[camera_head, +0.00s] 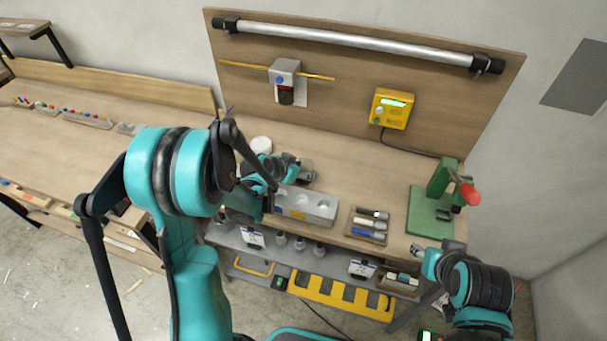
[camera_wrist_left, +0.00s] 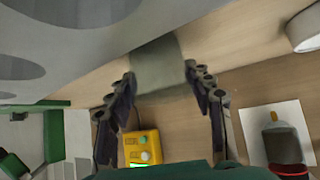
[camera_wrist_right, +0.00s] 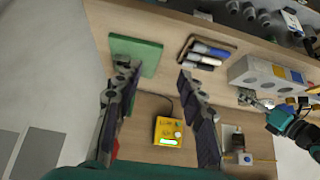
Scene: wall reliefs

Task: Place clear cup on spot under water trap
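The clear cup (camera_wrist_left: 160,65) shows as a see-through grey-green shape between the fingertips of my left gripper (camera_wrist_left: 161,75). The fingers look spread, one on each side of it; contact is unclear. In the head view my left gripper (camera_head: 298,170) is low over the bench behind the grey block, and the cup is mostly hidden. The water trap (camera_head: 285,78) is a grey box with a dark bowl on the wall panel. A white round spot (camera_head: 261,145) lies on the bench below it, left of my left gripper. My right gripper (camera_wrist_right: 155,75) is open and empty.
A grey block with round holes (camera_head: 310,205) stands at the bench front, close to my left gripper. A marker tray (camera_head: 368,225), a green press (camera_head: 432,205) and a yellow wall box (camera_head: 390,108) are to the right. The bench between spot and press is mostly clear.

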